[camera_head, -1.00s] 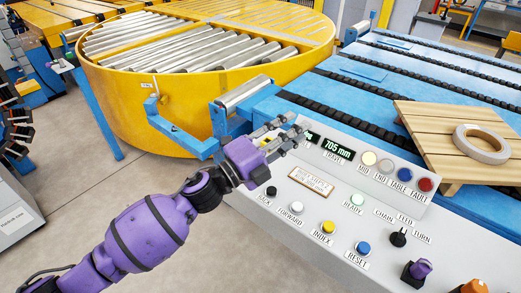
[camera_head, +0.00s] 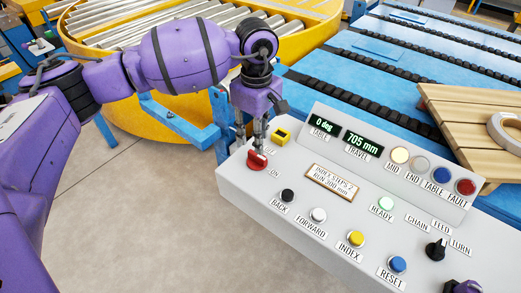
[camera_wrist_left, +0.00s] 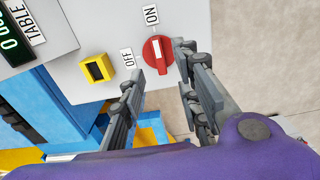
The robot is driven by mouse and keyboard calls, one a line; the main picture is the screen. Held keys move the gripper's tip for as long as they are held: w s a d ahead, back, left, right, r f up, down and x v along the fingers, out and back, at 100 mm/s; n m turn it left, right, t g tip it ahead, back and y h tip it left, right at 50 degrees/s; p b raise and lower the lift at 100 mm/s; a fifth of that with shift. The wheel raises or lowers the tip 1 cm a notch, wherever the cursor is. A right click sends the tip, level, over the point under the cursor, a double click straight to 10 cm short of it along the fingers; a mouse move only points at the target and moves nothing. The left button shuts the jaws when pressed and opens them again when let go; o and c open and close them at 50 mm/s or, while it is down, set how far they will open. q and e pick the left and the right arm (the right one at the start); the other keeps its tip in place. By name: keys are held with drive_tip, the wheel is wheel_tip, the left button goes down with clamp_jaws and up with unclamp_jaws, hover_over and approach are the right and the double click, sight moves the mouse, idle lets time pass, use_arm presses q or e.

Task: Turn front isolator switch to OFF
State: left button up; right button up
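The red isolator switch (camera_head: 257,160) sits at the near left corner of the grey control panel, with an ON label beside it. In the left wrist view the red switch (camera_wrist_left: 158,52) shows a white bar that lies along the line toward the ON label (camera_wrist_left: 151,14). The OFF label (camera_wrist_left: 127,58) is to its left. My left gripper (camera_head: 258,145) points down over the switch. In the wrist view its fingers (camera_wrist_left: 160,64) are apart, one on each side of the switch's lower part. Contact cannot be told.
A yellow-framed block (camera_head: 281,135) stands close beside the switch. Push buttons, such as the black BACK button (camera_head: 288,196), and displays (camera_head: 362,142) fill the panel to the right. The yellow turntable (camera_head: 130,112) and blue conveyor (camera_head: 385,85) lie behind. Open floor is at the left.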

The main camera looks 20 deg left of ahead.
sight(257, 155)
use_arm(q)
wheel_tip(257, 155, down, 8)
drive_tip(key=shift+a+r, duration=0.1)
drive_tip(key=shift+r, duration=0.15)
drive_tip(key=shift+c, duration=0.2)
clamp_jaws()
